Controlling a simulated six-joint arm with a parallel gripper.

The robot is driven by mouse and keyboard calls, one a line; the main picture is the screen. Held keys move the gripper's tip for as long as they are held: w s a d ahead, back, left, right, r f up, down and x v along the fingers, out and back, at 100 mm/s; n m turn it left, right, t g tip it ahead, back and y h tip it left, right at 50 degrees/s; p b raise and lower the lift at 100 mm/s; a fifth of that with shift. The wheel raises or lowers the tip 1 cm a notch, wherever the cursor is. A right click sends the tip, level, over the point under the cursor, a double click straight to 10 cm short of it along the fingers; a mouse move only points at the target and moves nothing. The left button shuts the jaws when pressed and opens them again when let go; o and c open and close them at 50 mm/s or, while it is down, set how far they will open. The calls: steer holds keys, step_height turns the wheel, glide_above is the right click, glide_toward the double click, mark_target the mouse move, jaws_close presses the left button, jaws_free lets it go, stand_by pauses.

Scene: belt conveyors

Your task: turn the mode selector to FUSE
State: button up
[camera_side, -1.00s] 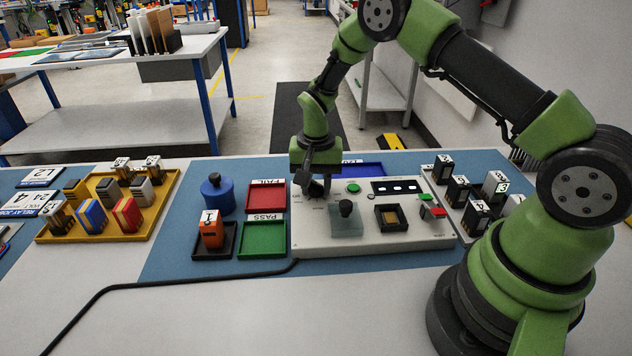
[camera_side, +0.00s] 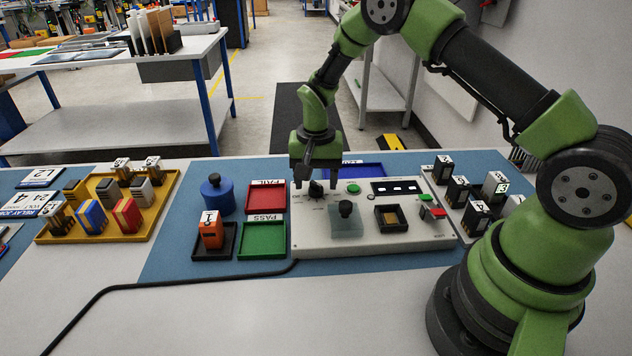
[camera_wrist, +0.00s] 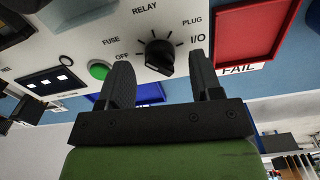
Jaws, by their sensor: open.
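The mode selector (camera_side: 316,189) is a black knob at the back left of the white test panel (camera_side: 312,236). In the wrist view the knob (camera_wrist: 158,56) has the labels OFF, FUSE, RELAY, PLUG and I/O printed around it. I cannot tell surely which label its pointer faces. My gripper (camera_side: 314,184) is open and points down just above the knob. In the wrist view the fingers of my gripper (camera_wrist: 161,68) stand wide apart, one on each side of the knob, with gaps between.
On the panel are a green button (camera_side: 353,188), a dark display (camera_side: 394,187), a clear cover with a black knob (camera_side: 346,209) and a square socket (camera_side: 391,218). A red FAIL tray (camera_side: 266,197) and a green PASS tray (camera_side: 262,239) stand to the left. A blue tray (camera_side: 366,170) lies behind.

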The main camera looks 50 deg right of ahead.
step_height(320, 180, up, 9)
stand_by(0.3)
steer(key=shift+f, duration=0.1)
step_height(320, 180, up, 8)
steer(key=n+t, duration=0.1)
steer(key=t, duration=0.1)
glide_above(316, 183)
steer(key=s+a, duration=0.2)
steer(key=s, duration=0.1)
steer(key=s+a+r+n+t, duration=0.2)
steer(key=s+r, duration=0.4)
steer(key=r, duration=0.1)
steer(key=s+a+r+n+t+y, duration=0.1)
steer(key=s, duration=0.5)
steer(key=s+a+r+n+t+y, duration=0.1)
steer(key=s+a+r+n+t, duration=0.1)
steer(key=s, duration=0.5)
steer(key=shift+s+a, duration=0.2)
steer(key=shift+s, duration=0.05)
